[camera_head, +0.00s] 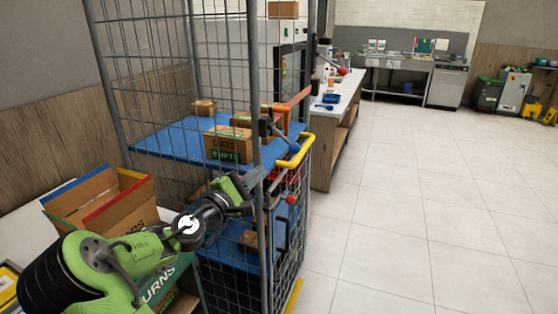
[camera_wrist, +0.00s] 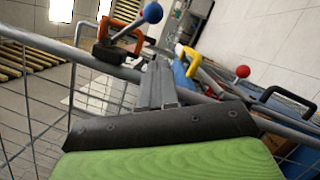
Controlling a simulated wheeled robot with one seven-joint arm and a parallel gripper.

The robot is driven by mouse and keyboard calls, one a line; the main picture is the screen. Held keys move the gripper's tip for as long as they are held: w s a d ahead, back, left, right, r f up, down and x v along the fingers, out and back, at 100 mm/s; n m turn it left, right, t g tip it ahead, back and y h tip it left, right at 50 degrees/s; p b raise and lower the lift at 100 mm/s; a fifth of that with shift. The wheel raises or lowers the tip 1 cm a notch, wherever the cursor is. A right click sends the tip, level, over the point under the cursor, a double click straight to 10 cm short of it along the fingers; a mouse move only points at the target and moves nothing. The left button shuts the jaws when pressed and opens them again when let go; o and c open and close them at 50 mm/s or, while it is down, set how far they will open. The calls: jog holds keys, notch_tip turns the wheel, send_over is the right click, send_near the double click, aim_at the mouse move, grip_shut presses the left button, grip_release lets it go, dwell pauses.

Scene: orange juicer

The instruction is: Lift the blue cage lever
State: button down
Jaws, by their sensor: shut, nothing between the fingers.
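The blue cage lever shows in the head view as a blue ball knob (camera_head: 294,147) on a short dark rod, fixed to the cage's front post and slanting down to the right. In the wrist view the blue knob (camera_wrist: 152,12) is at the top, beyond my fingertips and apart from them. My gripper (camera_head: 254,177) is at the front post, lower than the lever. In the wrist view my gripper (camera_wrist: 157,80) has its grey fingers together and empty, close to a cage bar. I cannot tell whether they touch the bar.
The wire cage (camera_head: 259,90) has blue shelves with cardboard boxes (camera_head: 226,146). A red-knobbed lever (camera_head: 291,200) sits below the blue one; its red knob also shows in the wrist view (camera_wrist: 242,71). A yellow handle (camera_head: 292,153) juts out nearby. Open floor (camera_head: 420,200) lies to the right.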

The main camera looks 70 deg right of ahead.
aim_at(285, 138)
jog(key=s+d+r, duration=0.2)
jog(key=s+d, duration=0.2)
jog(key=d, duration=0.1)
jog(key=shift+s+d+r, duration=0.2)
jog(key=shift+s, duration=0.05)
